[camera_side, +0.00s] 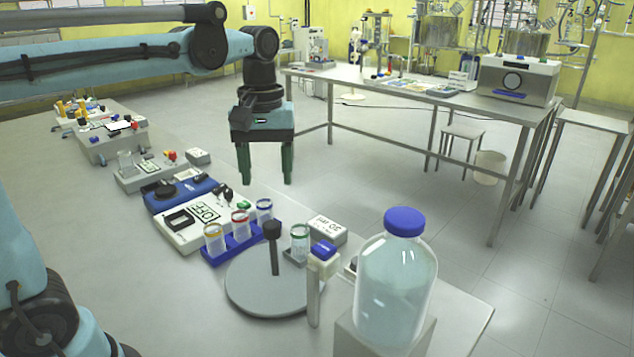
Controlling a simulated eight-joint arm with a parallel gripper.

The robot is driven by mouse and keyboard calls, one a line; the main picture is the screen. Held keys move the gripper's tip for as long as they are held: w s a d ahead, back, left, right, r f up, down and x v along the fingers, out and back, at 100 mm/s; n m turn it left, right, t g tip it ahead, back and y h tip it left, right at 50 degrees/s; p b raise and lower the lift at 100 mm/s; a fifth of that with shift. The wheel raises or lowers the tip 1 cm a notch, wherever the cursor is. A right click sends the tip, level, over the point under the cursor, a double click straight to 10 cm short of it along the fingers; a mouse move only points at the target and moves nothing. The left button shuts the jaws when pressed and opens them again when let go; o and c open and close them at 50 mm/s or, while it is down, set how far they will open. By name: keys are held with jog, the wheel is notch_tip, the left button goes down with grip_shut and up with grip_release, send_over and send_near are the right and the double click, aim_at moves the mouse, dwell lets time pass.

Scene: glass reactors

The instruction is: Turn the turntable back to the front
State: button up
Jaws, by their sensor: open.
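The turntable (262,295) is a round grey disc near the front of the work table. A dark upright post with a knob (273,245) stands on it. A clear vial with a green ring (299,243) stands at its far right edge; I cannot tell whether it rests on the disc. My gripper (266,178) hangs pointing down above and beyond the turntable, well apart from it. Its two dark green fingers are spread and nothing is between them.
A blue rack (238,250) with several ringed vials stands left of the turntable. A large blue-capped bottle (396,285) stands close on the right, beside a blue-topped post (323,255). A white box (326,230) lies behind. Several devices line the table toward the back left.

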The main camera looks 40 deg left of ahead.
jog(key=shift+r, duration=0.85)
jog(key=s+d+f+m+t, duration=0.1)
jog(key=s+f+m+t, duration=0.5)
jog(key=f+m, duration=0.3)
jog(key=shift+s+d+f+t, duration=0.25)
jog(key=shift+s+f+t, duration=0.05)
jog(key=shift+f+t, duration=0.35)
